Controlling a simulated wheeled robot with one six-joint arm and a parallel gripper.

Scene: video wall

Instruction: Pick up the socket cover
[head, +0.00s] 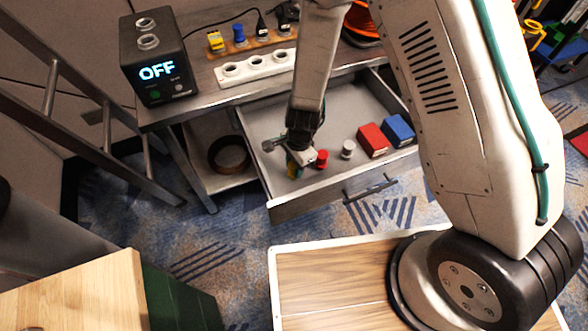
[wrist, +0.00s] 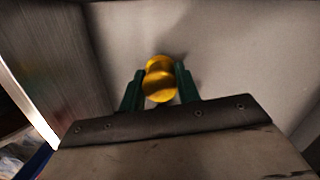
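A yellow round socket cover (wrist: 159,80) with a flared, spool-like shape is in the wrist view, between the two green fingers of my gripper (wrist: 160,88). The fingers lie very close on both sides of it; whether they press on it I cannot tell. In the head view my gripper (head: 294,166) points down into the left part of the open drawer (head: 265,120), and only a little yellow shows by the fingers. A red cover (head: 322,158) and a grey-white cover (head: 348,149) stand on the drawer floor to the right.
A red box (head: 372,140) and a blue box (head: 398,130) are at the drawer's right side. On the bench above are a white socket strip (head: 256,66), a wooden strip with plugs (head: 250,44) and a black box reading OFF (head: 155,70).

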